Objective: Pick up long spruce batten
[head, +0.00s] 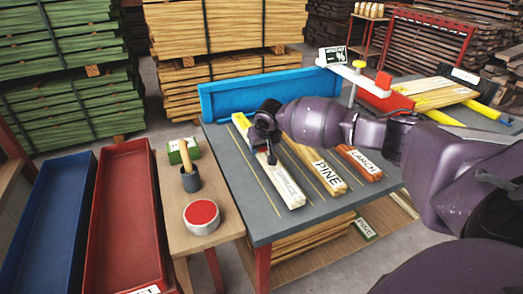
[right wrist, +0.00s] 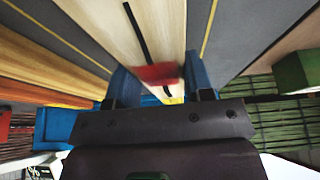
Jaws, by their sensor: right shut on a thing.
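The spruce batten (head: 285,188) is a long pale piece with a white label, the leftmost of the battens on the grey table. My right gripper (head: 266,143) is over its middle part and shut on it. The gripper covers part of the batten. In the right wrist view the pale batten (right wrist: 150,28), with a black line and a red patch on it, runs between the jaws (right wrist: 160,85). I cannot tell whether it touches the table. My left gripper is not in view.
The pine batten (head: 318,168) and the reddish larch batten (head: 360,163) lie to the right. A wooden side table (head: 183,232) at left holds a red-topped can (head: 201,216) and a brush in a cup (head: 190,180).

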